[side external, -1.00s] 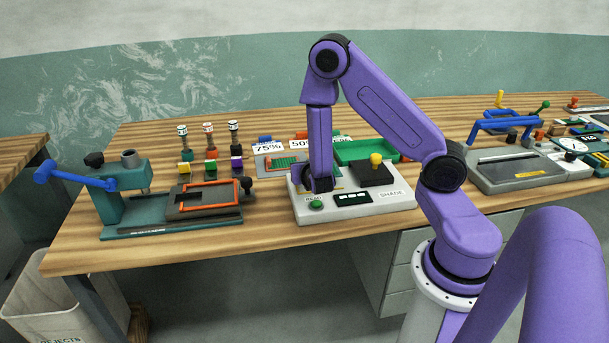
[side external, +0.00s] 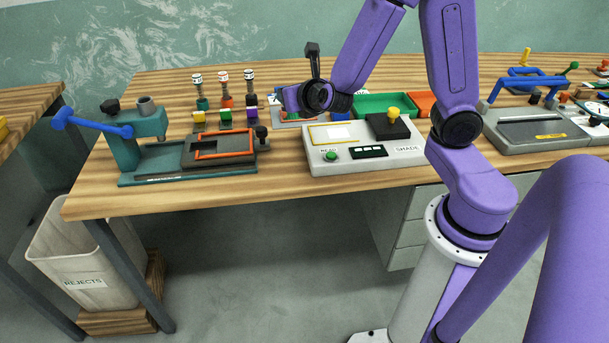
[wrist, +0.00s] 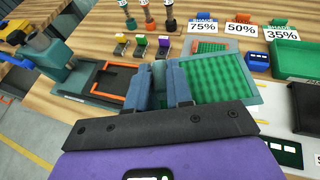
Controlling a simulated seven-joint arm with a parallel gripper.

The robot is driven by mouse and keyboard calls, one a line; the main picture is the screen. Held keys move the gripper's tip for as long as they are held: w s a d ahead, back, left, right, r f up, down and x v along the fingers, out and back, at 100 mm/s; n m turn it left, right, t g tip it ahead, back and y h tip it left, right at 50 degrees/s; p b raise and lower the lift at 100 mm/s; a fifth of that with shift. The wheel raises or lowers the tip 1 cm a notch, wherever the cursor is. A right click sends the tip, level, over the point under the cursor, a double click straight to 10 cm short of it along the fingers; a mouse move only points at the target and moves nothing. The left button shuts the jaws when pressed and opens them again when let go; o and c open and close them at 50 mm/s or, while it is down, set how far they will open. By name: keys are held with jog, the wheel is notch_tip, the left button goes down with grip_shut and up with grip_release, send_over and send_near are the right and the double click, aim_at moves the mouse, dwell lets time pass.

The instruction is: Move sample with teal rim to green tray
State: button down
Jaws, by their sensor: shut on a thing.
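The sample with the teal rim (wrist: 248,78) has green netting inside a pale teal frame. In the wrist view my gripper (wrist: 162,82) is shut on a grey piece at the sample's left edge, and the sample extends right of the fingers. In the side view my wrist hides the fingertips and most of the sample. The green tray (side external: 385,97) stands at the back of the bench, to the right of my wrist; it also shows at the right in the wrist view (wrist: 290,45).
The light meter box (side external: 385,165) with its black block and yellow knob stands before the green tray. An orange tray (side external: 425,98) is right of the green one. The teal press (side external: 135,150) stands at left. Signs reading 75%, 50% and 35% (wrist: 282,35) stand behind the sample.

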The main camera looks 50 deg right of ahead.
jog(key=shift+n+t+y, duration=0.3)
jog(key=shift+n+y, duration=0.5)
jog(key=a, duration=0.1)
jog(key=a+r, duration=0.2)
jog(key=a, duration=0.1)
jog(key=shift+s, duration=0.4)
